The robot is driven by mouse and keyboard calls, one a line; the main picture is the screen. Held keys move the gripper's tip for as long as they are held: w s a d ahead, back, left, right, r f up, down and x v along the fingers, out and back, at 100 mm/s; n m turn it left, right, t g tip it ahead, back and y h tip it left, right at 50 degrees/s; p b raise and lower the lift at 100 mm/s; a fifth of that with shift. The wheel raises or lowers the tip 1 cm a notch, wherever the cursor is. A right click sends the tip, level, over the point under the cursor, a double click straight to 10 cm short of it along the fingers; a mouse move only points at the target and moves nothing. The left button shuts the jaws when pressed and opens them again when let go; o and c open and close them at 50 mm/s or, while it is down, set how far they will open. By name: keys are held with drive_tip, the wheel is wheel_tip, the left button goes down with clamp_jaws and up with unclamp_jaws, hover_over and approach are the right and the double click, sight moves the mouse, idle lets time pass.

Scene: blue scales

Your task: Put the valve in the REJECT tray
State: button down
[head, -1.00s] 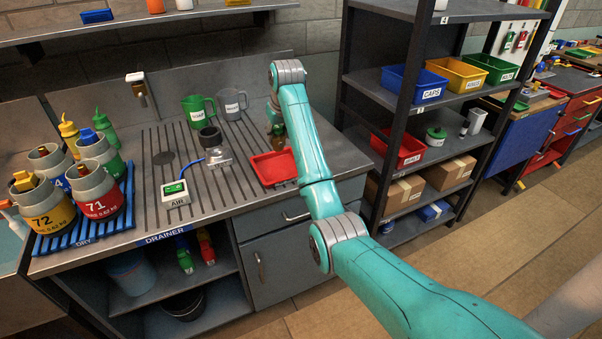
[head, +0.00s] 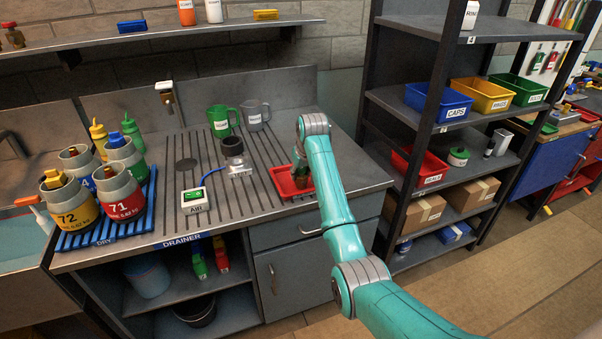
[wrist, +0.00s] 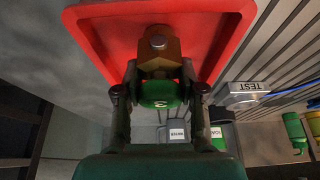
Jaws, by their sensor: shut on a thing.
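The valve has a brass body (wrist: 158,50) and a green part (wrist: 160,94), seen in the wrist view. My gripper (wrist: 160,88) is shut on it, with one finger on each side of the green part. A red tray (head: 276,182) lies on the drainer's right side in the head view. It fills the upper wrist view behind the valve (wrist: 90,42). The valve is over or inside the tray; I cannot tell whether it touches the floor. In the head view my gripper (head: 299,172) is at the tray, partly hidden by my arm. No label on this tray is readable.
The TEST fixture (head: 236,160) and the AIR box (head: 194,201) stand left of the tray. Green (head: 220,122) and grey (head: 256,115) mugs stand behind. A shelf rack (head: 384,130) with bins is to the right. Drainer space between the fixture and tray is clear.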

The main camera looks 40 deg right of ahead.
drive_tip(key=shift+f, duration=0.1)
drive_tip(key=c, duration=0.7)
unclamp_jaws()
drive_tip(key=v, duration=1.2)
